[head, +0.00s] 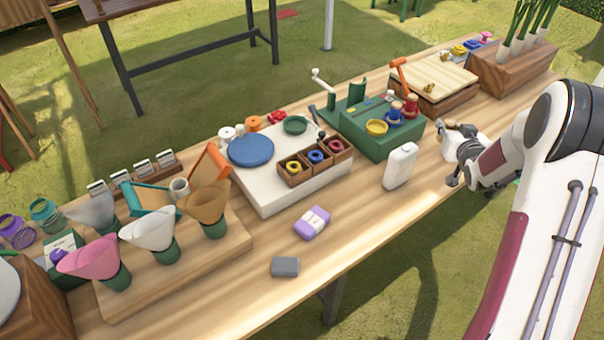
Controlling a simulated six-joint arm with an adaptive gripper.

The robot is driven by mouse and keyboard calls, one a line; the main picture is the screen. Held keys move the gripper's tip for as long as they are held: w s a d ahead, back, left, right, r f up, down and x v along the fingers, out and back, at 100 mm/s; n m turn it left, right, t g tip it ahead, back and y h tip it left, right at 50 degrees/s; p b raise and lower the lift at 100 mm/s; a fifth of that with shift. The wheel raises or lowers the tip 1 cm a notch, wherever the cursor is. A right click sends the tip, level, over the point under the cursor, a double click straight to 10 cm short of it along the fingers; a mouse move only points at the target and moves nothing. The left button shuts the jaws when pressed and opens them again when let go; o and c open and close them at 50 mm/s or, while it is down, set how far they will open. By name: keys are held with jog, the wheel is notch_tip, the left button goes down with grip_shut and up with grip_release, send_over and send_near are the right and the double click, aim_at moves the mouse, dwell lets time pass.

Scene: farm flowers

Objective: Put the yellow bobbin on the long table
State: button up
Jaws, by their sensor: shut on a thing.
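The long table (352,245) runs diagonally from the lower left to the upper right. A yellow bobbin (293,167) sits in the left compartment of a small wooden tray (308,181), beside a blue one and a red one. Another yellow spool-like item (458,50) stands at the far end of the table, among blue and pink ones. My gripper (459,168) is at the right, over the table's front edge and in front of a white item (469,139). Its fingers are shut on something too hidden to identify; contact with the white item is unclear.
A white bottle (400,166) stands left of my gripper. A green box (380,135) with a yellow bowl and spools is behind it. A purple-and-white pack (312,222) and a grey block (285,267) lie near the front edge. The front strip between pack and bottle is clear.

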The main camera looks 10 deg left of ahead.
jog(key=shift+s+d+f, duration=0.3)
jog(key=shift+s+f, duration=0.15)
jog(key=shift+s+a+f+y, duration=0.15)
jog(key=shift+s+y, duration=0.1)
jog(key=shift+y, duration=0.05)
jog(key=shift+s+a+r+n+y, duration=0.1)
jog(key=shift+a+r+n+y, duration=0.15)
jog(key=shift+a, duration=0.25)
jog(key=shift+s+a+r+n+y, duration=0.1)
jog(key=shift+a+n+y, duration=0.05)
jog(key=shift+a+n, duration=0.3)
jog(key=shift+f, duration=0.15)
send_over(427, 169)
jog(key=shift+f, duration=3)
jog(key=shift+f, duration=0.1)
jog(key=shift+f, duration=1.8)
